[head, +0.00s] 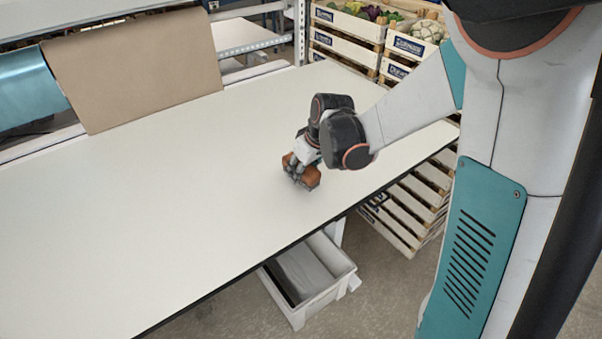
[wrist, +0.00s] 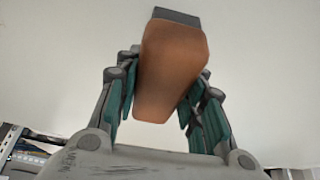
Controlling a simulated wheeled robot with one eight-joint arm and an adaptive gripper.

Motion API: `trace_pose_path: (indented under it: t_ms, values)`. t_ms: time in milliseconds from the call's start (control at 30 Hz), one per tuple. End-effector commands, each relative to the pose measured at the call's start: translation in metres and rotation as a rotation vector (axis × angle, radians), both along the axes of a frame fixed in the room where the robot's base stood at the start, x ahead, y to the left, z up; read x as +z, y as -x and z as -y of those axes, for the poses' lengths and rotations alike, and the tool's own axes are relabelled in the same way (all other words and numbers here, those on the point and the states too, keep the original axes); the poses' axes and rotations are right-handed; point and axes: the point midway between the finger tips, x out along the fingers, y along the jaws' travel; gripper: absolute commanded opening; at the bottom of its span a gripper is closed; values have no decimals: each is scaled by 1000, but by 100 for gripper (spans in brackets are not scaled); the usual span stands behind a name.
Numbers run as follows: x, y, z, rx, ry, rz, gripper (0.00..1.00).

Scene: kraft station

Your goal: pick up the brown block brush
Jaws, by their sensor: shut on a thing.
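The brown block brush (wrist: 172,72) is between the two fingers of my gripper (wrist: 160,95) in the wrist view. Its brown body tapers towards the palm, and a dark grey part shows at its far end. My gripper is shut on it. In the head view the brush (head: 309,179) shows as a small brown shape in and below my gripper (head: 300,172), over the right part of the white table (head: 170,200). I cannot tell whether the brush touches the table top.
The table top is otherwise bare. A roll of brown paper (head: 135,65) and a blue sheet (head: 25,85) hang at its back left. Wooden vegetable crates (head: 345,45) stand beyond the far right end. A grey bin (head: 330,270) stands below the front edge.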

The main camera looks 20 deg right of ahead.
Motion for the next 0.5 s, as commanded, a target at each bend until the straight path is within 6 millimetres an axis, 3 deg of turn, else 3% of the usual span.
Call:
trace_pose_path:
  t_ms: [300,500]
  values:
    - [94,1,0,0,0,0,10]
    - [140,0,0,0,0,0,10]
